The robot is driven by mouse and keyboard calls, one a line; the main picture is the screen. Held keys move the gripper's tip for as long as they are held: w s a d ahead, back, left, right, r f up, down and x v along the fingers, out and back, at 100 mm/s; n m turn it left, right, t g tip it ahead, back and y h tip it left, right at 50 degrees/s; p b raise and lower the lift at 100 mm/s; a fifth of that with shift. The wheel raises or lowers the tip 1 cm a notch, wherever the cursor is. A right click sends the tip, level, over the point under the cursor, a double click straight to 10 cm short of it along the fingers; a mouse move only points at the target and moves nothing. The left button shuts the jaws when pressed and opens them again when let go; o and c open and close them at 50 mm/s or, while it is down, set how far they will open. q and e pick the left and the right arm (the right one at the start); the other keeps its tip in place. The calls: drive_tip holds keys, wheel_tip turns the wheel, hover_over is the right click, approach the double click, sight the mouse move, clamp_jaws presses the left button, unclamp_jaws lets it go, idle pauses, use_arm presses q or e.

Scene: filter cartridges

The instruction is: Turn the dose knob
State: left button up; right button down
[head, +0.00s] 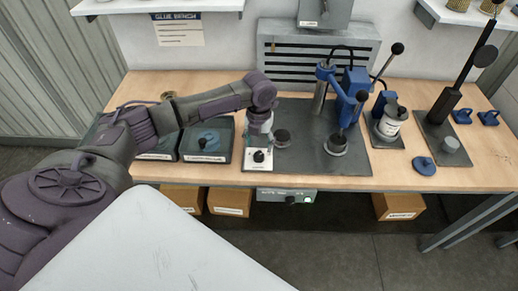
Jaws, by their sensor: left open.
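A small black knob (259,156) sits on the pale front panel of a small unit (258,166) at the bench's front edge; it looks like the dose knob, though its label is too small to read. My left arm reaches in from the left, and my left gripper (259,138) points down over this unit, just behind and above the knob. The gripper is open, with nothing seen between its fingers. Its fingertips are small, and I cannot tell whether they touch the unit. My right gripper is out of view.
Dark trays (206,140) lie left of the unit. Right of it are a dark mat (309,158) with round black parts, a blue lever press (352,90), a white jar (390,124) and a black stand (440,115). Another control box (283,196) hangs under the bench (465,178).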

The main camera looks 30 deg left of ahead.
sight(259, 155)
use_arm(q)
wheel_tip(259, 155, up, 7)
idle(0.3)
idle(0.4)
